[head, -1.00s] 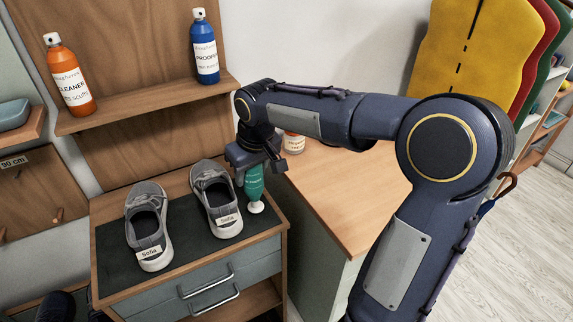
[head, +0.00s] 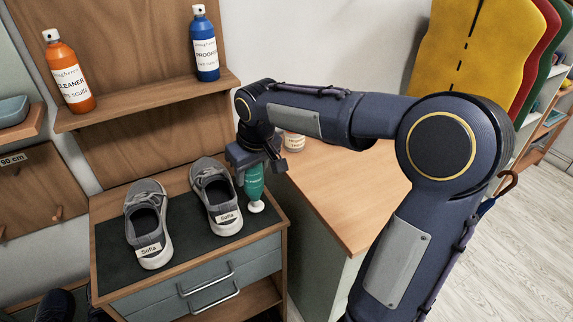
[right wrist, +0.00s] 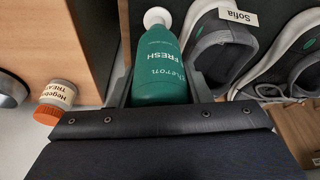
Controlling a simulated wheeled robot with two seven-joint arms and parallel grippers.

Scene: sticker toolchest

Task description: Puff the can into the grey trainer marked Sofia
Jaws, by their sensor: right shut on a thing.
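Two grey trainers stand side by side on the dark mat (head: 180,254) of the drawer unit: a left trainer (head: 147,217) and a right trainer (head: 213,190). Each has a white heel label reading Sofia. My right gripper (head: 254,163) is shut on a green can (head: 254,184), held nozzle-down just right of the right trainer. Its white nozzle (head: 256,207) is outside the shoe opening. In the right wrist view the can (right wrist: 160,65), reading FRESH, sits between my fingers, with the near trainer (right wrist: 222,50) beside it. My left gripper is not in view.
An orange cleaner bottle (head: 70,75) and a blue proofer bottle (head: 205,48) stand on the shelf (head: 150,102) behind. A small orange-lidded jar (right wrist: 55,98) is on the wooden counter (head: 345,200) at right, which is otherwise largely clear.

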